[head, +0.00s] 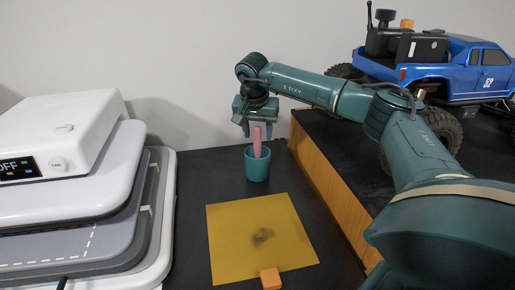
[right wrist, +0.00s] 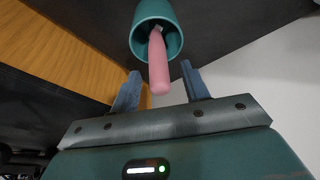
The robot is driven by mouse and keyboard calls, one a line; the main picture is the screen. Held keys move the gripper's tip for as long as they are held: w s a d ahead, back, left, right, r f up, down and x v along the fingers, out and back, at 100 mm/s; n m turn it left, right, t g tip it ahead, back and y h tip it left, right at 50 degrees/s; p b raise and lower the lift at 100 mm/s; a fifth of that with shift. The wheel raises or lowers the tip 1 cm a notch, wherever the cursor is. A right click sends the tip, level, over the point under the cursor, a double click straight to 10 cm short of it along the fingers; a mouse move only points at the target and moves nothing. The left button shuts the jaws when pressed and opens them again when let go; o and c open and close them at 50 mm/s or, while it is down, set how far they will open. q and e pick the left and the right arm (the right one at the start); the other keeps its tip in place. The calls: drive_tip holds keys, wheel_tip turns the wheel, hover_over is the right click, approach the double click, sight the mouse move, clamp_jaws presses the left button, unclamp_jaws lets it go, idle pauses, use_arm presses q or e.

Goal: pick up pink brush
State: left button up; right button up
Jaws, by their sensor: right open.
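The pink brush (head: 257,141) stands upright in a teal cup (head: 257,166) on the dark table, with its pink handle sticking up. In the right wrist view the pink brush (right wrist: 158,66) points out of the teal cup (right wrist: 171,22) toward the gripper. My right gripper (head: 258,131) is above the cup, pointing down. In the right wrist view my right gripper (right wrist: 160,86) is open, with the handle's end between its two fingertips and a gap on each side. The brush's lower end is hidden in the cup. My left gripper is not in view.
A yellow mat (head: 235,220) with a dark smudge lies in front of the cup, an orange block (head: 270,279) at its front edge. A white machine (head: 65,130) stands left. A blue crawler truck (head: 470,72) sits on a raised wooden-sided platform (head: 325,185) at right.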

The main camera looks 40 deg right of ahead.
drive_tip(key=shift+w+d+f, duration=0.1)
drive_tip(key=shift+f, duration=0.5)
drive_tip(key=shift+c, duration=0.6)
clamp_jaws()
